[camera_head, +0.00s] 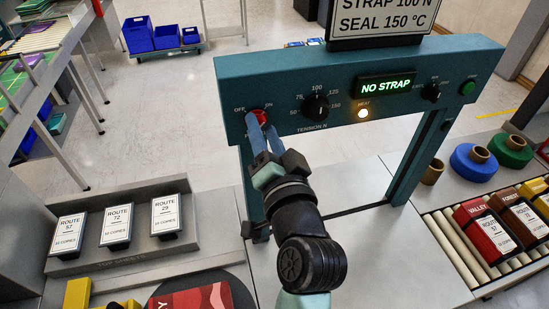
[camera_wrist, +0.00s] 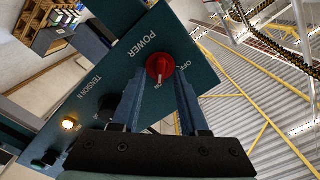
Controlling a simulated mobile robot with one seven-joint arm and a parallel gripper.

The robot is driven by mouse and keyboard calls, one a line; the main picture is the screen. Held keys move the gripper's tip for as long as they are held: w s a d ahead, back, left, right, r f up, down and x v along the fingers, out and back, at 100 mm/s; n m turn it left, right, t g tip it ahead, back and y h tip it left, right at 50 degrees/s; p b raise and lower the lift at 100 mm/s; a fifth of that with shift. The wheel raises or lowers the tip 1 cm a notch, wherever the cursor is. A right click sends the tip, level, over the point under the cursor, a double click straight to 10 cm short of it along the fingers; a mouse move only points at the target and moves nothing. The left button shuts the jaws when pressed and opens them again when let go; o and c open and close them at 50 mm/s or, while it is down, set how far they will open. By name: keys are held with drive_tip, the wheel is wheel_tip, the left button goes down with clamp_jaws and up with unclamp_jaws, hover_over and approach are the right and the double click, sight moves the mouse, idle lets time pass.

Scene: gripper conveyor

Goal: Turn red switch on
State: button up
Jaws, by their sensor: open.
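The red switch (camera_head: 259,117) is a round knob at the left end of the teal machine's panel (camera_head: 225,92), between OFF and ON labels. In the wrist view the red switch (camera_wrist: 160,66) sits under the word POWER, and its pale pointer mark faces the ON label. My gripper (camera_head: 261,129) is at the panel, its blue fingers partly covering the knob. In the wrist view my gripper (camera_wrist: 158,78) is open, with one fingertip on each side of the knob. I cannot tell whether the fingertips touch it.
A tension dial (camera_head: 316,107), a lit NO STRAP display (camera_head: 386,86), a glowing orange lamp (camera_head: 363,113), a black selector (camera_head: 431,92) and a green button (camera_head: 467,88) share the panel. Route-card stands (camera_head: 116,226) are left; rollers with books (camera_head: 487,229) are right.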

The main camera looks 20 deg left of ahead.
drive_tip(key=b+v, duration=0.4)
drive_tip(key=v, duration=0.8)
